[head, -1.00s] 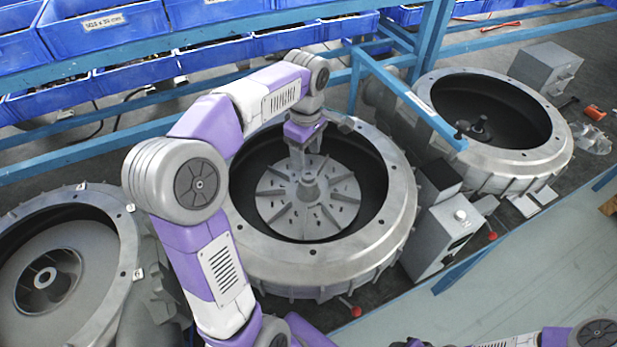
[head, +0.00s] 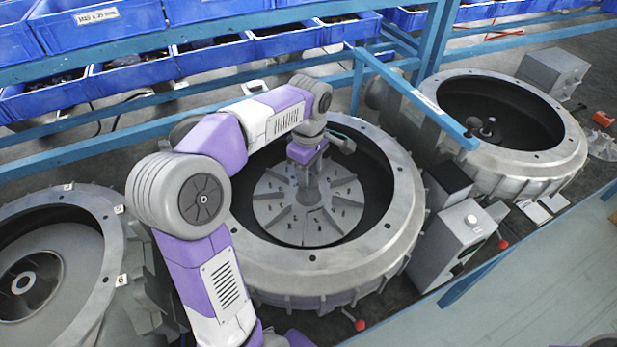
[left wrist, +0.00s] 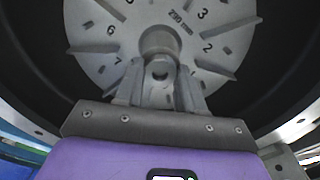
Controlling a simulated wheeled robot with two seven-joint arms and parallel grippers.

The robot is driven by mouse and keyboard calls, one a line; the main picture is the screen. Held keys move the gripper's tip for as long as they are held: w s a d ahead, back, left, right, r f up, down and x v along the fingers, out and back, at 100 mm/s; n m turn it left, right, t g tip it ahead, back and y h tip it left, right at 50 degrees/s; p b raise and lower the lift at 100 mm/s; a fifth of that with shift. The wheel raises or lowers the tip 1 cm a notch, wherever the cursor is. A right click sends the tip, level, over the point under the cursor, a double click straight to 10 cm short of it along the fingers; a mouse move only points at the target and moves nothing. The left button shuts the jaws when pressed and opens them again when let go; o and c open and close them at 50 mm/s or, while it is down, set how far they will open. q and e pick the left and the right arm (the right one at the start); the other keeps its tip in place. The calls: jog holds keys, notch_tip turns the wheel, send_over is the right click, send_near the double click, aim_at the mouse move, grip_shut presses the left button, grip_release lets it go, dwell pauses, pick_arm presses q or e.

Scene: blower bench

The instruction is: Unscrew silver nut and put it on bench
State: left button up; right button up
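The blower's bladed grey disc (head: 275,205) sits inside the middle round housing, with a hub (head: 308,194) at its centre. My left gripper (head: 308,182) points down at this hub from above. In the left wrist view, the two fingers of the left gripper (left wrist: 162,88) stand on either side of a small grey metal piece with a dark hole, which looks like the silver nut (left wrist: 160,74). The round hub (left wrist: 162,40) shows just beyond it. I cannot tell whether the fingers press on the nut. My right gripper is out of view.
The housing's thick rim (head: 395,185) surrounds the disc and my left forearm crosses over it. Other housings stand left (head: 95,290) and right (head: 555,155). A grey control box (head: 462,232) stands to the right. The pale bench top (head: 540,290) at lower right looks clear.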

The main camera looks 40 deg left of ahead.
pick_arm(q)
jog(key=c, duration=0.5)
jog(key=n, duration=0.7)
jog(key=shift+p, duration=0.4)
jog(key=n, duration=0.5)
jog(key=n+p, duration=0.1)
jog(key=n, duration=0.4)
jog(key=o, duration=0.7)
jog(key=shift+o, duration=0.2)
